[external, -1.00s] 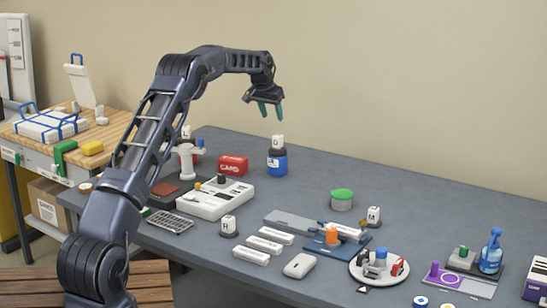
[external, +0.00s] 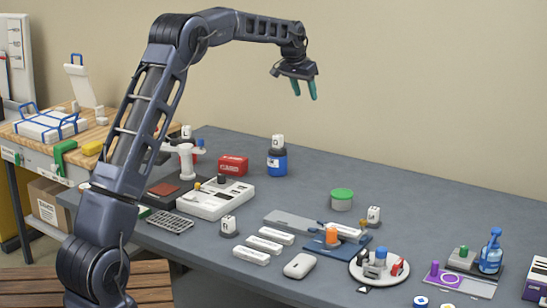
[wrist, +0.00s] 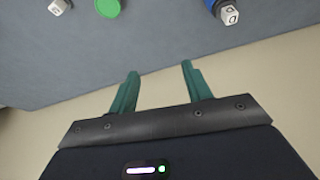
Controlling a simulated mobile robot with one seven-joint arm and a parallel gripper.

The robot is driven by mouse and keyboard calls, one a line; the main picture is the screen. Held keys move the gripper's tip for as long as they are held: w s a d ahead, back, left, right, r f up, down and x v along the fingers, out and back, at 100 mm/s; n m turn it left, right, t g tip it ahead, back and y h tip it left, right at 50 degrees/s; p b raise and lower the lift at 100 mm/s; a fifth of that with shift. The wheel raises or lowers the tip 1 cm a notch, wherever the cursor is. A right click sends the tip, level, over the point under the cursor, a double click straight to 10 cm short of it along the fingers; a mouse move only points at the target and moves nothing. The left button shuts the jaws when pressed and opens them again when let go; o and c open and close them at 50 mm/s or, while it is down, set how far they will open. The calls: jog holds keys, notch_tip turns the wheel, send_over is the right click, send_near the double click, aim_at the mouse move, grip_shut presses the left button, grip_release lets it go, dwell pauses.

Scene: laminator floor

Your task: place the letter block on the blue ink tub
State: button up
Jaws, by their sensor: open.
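The blue ink tub (external: 277,164) stands near the table's back edge. A white letter block (external: 277,141) sits upright on its top. In the wrist view the tub (wrist: 210,5) and the block (wrist: 229,14) show at the top right, partly cut off. My gripper (external: 305,97) is open and empty, high above the table and up to the right of the tub in the external view. Its two teal fingers also show apart in the wrist view (wrist: 160,68), with nothing between them. Other letter blocks stand at the front middle (external: 228,224), at the right (external: 373,213) and behind my arm (external: 186,131).
A green-lidded tub (external: 342,199) stands right of the blue tub, and a red box (external: 233,165) left of it. A white stand (external: 186,158), a round tray (external: 379,281) and a spray bottle (external: 491,252) also stand on the table. The back right of the table is clear.

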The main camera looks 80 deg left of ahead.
jog(key=s+d+r+m, duration=0.1)
jog(key=d+r, duration=0.3)
jog(key=d, duration=0.7)
jog(key=s+d+r+m, duration=0.15)
jog(key=d+r, duration=0.25)
jog(key=d, duration=0.7)
jog(key=s+d+r, duration=0.2)
jog(key=d+r, duration=0.2)
jog(key=d, duration=0.7)
jog(key=s+d+m+h, duration=0.1)
jog(key=s+d, duration=0.5)
jog(key=d, duration=0.3)
jog(key=s+d+m, duration=0.1)
jog(key=s+d, duration=0.5)
jog(key=d, duration=0.3)
jog(key=s+d+f+m, duration=0.1)
jog(key=s+d+f, duration=0.2)
jog(key=s+d, duration=0.2)
jog(key=s+d+f+m+h, duration=0.1)
jog(key=s+d+f, duration=0.3)
jog(key=s, duration=0.6)
jog(key=s+d+f+m+t, duration=0.1)
jog(key=s+d+f, duration=0.3)
jog(key=s, duration=0.4)
jog(key=shift+s+d+h, duration=0.15)
jog(key=shift+d+h, duration=0.15)
jog(key=shift+d, duration=0.55)
